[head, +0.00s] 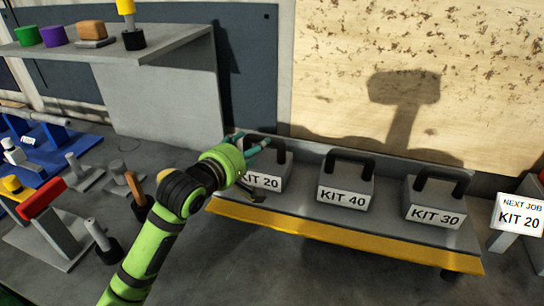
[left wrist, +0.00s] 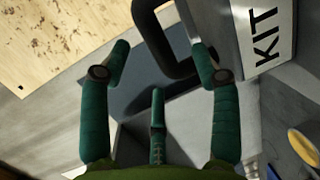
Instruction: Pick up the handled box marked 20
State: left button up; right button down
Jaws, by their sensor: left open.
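The box marked KIT 20 (head: 277,174) is a grey block with a black arched handle. It stands at the left end of a low grey shelf (head: 310,210) with a yellow front edge. My left gripper (head: 258,144) is at the handle's height, partly covering the box and handle. In the left wrist view, my left gripper (left wrist: 160,62) has its teal fingers spread, with the black handle (left wrist: 150,32) showing between the two upper fingertips. The box face with "KIT" (left wrist: 266,38) is at the right. Whether a finger touches the handle I cannot tell. My right gripper is not in view.
Boxes marked KIT 40 (head: 345,188) and KIT 30 (head: 435,205) stand to the right on the same shelf. A sign (head: 518,214) reads "NEXT JOB KIT 20". A wooden panel (head: 430,80) rises behind. An upper shelf (head: 110,44) holds several items at the left.

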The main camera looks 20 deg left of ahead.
aim_at(261, 138)
pick_arm(q)
jog(key=shift+w+d+r, duration=0.1)
jog(key=shift+w+d, duration=0.05)
jog(key=shift+w, duration=0.45)
jog(key=p+x, duration=0.1)
jog(key=x, duration=0.3)
jog(key=shift+w+d, duration=0.15)
jog(key=shift+w, duration=0.25)
grip_shut()
jog(key=shift+r, duration=0.15)
